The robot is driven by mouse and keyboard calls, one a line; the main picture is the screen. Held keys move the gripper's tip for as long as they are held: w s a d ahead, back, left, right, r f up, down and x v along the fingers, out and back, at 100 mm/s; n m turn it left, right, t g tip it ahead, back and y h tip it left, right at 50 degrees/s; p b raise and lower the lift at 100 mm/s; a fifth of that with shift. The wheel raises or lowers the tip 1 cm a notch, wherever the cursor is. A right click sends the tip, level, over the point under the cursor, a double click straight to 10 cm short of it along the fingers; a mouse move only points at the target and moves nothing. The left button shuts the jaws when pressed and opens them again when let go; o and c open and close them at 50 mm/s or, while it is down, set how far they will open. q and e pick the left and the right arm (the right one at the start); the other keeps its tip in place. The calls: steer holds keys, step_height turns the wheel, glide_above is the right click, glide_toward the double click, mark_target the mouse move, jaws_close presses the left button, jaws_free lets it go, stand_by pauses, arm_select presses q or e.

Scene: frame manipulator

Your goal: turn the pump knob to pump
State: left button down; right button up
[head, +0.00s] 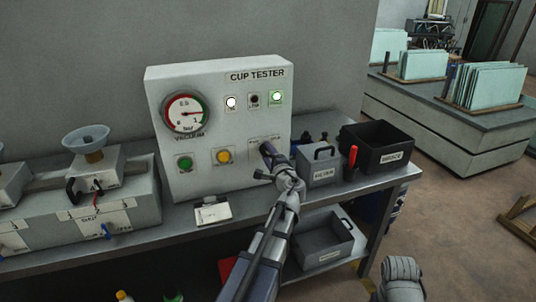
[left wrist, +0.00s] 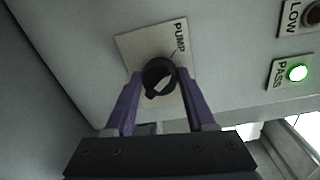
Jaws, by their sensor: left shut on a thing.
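The pump knob (left wrist: 158,80) is a black round knob on a pale plate, with the word PUMP at the plate's upper right. A pale mark shows on its face and a small tab sticks out at lower left. My left gripper (left wrist: 159,88) has its purple fingers on both sides of the knob, shut on it. In the head view my left gripper (head: 267,151) covers the knob at the lower right of the white cup tester panel (head: 215,75).
The PASS lamp (head: 277,97) glows; the lamp next to it (head: 253,100) is dark. Green (head: 184,163) and yellow (head: 223,156) buttons sit lower on the panel. A grey box (head: 319,165) and black bin (head: 376,150) stand to the right on the bench.

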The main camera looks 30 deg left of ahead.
arm_select(q)
steer(key=shift+n, duration=0.8)
steer(key=shift+f, duration=0.1)
steer(key=shift+c, duration=1.2)
jaws_free()
steer(key=v, duration=0.7)
steer(key=shift+s+d, duration=0.3)
